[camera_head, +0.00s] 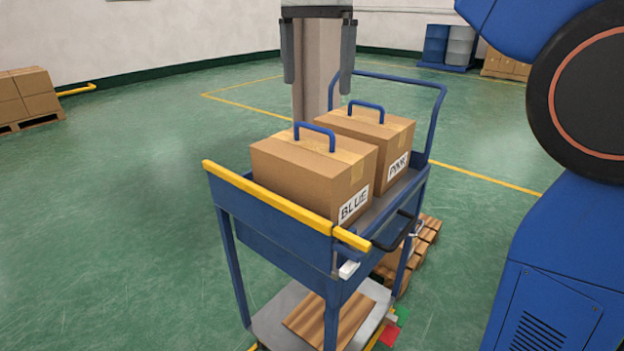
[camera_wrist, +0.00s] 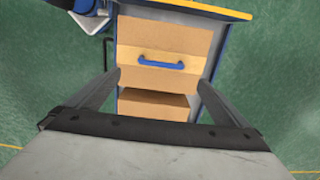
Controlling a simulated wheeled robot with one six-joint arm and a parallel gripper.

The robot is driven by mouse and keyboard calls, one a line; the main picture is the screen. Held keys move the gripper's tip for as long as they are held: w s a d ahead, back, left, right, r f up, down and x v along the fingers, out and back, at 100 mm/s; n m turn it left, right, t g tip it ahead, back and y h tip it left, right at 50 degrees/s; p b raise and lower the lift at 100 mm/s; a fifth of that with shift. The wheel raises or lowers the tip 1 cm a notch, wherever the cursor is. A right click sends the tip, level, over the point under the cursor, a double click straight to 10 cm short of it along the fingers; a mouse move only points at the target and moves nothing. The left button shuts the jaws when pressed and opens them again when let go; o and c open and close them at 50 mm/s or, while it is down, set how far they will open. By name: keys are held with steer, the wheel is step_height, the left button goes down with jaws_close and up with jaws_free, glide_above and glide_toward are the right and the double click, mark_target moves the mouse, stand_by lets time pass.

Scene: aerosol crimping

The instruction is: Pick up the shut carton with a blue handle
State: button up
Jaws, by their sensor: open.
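Two shut brown cartons with blue handles stand side by side on a blue cart. The nearer carton (camera_head: 300,178), labelled BLUE, has its handle (camera_head: 315,131) upright on top. The farther carton (camera_head: 385,140), labelled PINK, has a similar handle (camera_head: 367,108). My gripper (camera_head: 318,85) hangs open and empty above the cartons, pointing down. In the wrist view, the BLUE carton (camera_wrist: 165,38) and its handle (camera_wrist: 162,63) lie beyond the open fingers (camera_wrist: 160,80), apart from them. The PINK carton (camera_wrist: 152,106) shows lower, partly hidden by my gripper; its handle is not visible there.
The cart has a raised yellow-topped edge (camera_head: 268,198) and a tall blue push bar (camera_head: 440,110). Its lower shelf (camera_head: 275,305) bears a wooden piece. Stacked boxes (camera_head: 28,95) stand far left, blue and grey drums (camera_head: 447,46) at the back. Floor left of the cart is clear.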

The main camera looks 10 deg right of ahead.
mark_target(314, 129)
step_height(314, 129, down, 7)
steer(key=shift+f, duration=0.1)
steer(key=shift+w+a+f, duration=0.1)
steer(key=shift+w+f, duration=0.05)
steer(key=shift+f, duration=2.5)
steer(key=c, duration=1.7)
steer(key=shift+r, duration=0.1)
steer(key=shift+c, duration=1.1)
steer(key=shift+r, duration=0.1)
